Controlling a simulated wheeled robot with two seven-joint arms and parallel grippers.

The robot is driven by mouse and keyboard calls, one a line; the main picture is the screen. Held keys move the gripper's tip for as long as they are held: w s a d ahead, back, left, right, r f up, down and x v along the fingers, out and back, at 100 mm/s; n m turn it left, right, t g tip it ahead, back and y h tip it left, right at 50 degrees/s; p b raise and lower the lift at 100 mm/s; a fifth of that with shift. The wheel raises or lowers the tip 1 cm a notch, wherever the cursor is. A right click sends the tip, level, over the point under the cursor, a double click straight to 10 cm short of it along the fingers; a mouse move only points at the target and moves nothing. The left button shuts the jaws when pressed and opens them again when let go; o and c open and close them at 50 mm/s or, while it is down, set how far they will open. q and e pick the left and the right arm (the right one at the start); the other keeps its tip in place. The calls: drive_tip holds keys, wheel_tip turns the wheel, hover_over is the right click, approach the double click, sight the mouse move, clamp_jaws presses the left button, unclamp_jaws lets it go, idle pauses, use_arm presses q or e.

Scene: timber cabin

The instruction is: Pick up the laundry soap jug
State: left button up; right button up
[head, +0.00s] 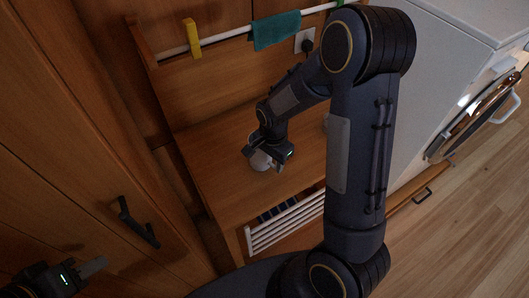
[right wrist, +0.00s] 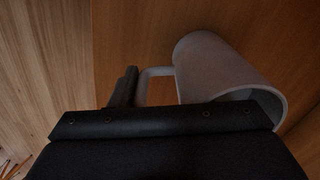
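A pale grey, mug-like vessel with an open mouth and a loop handle (right wrist: 225,65) stands on the wooden counter in the right wrist view; it also shows as a whitish shape in the head view (head: 261,161). I cannot confirm that it is the laundry soap jug. My right gripper (head: 264,162) is over it, fingers apart, one on each side in the head view. In the right wrist view one finger is beside the handle; the other is hidden. My left gripper (head: 90,269) is partly in view at the lower left, away from the counter.
The wooden counter (head: 214,166) has a white rack (head: 285,225) below its front edge. A rail with a yellow clip (head: 192,38) and teal cloth (head: 276,31) runs behind. A white washing machine (head: 450,55) stands right. My right arm hides part of the counter.

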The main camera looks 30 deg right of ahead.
drive_tip(key=c, duration=0.5)
drive_tip(key=shift+r, duration=0.25)
